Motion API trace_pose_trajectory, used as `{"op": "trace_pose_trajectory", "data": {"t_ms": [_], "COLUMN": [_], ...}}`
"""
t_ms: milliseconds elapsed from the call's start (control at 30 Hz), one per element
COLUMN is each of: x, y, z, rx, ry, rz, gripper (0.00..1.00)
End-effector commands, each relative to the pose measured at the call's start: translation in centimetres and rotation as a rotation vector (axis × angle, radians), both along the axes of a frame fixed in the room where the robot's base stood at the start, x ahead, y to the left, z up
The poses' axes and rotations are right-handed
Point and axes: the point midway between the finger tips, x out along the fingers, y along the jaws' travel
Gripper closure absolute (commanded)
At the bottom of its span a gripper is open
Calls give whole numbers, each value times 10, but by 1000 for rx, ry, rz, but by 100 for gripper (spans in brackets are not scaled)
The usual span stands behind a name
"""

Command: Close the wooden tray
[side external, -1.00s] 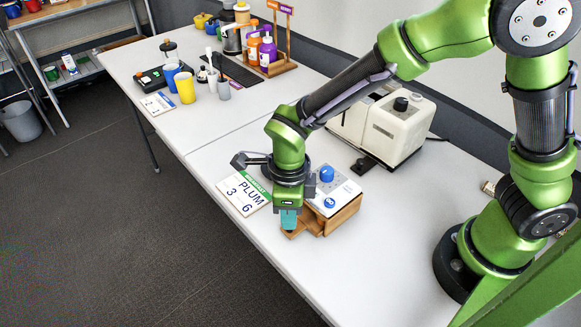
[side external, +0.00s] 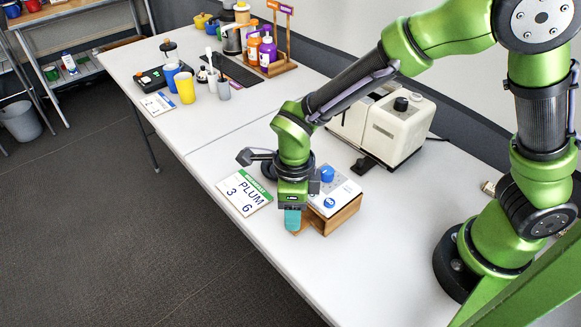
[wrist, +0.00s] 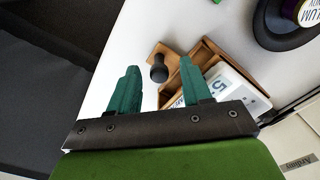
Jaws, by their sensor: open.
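The wooden tray (wrist: 160,52) is a small drawer with a black knob (wrist: 158,73), in a wooden box (side external: 340,218) under a white panel with blue knobs (side external: 333,190). In the wrist view the tray sticks out part of the way from the box. My gripper (side external: 292,220) points down at the tray's end of the box. Its teal fingers are apart, and the knob shows between them in the wrist view (wrist: 159,66). I cannot tell whether a finger touches the tray. In the side view my gripper hides most of the tray's front.
A cream machine (side external: 385,125) stands behind the box. Cups and bottles stand farther back on the table. The tabletop (side external: 400,240) right of the box is clear.

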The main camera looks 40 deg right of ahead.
Motion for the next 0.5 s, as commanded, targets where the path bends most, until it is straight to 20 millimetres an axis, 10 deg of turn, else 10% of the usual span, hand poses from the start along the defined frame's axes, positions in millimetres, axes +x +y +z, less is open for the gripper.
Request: {"op": "trace_pose_trajectory", "data": {"t_ms": [367,500], "x": [-2,-1], "y": [71,71], "z": [-1,31], "rx": [4,7], "ry": [2,-1], "rz": [8,4], "gripper": [52,52]}}
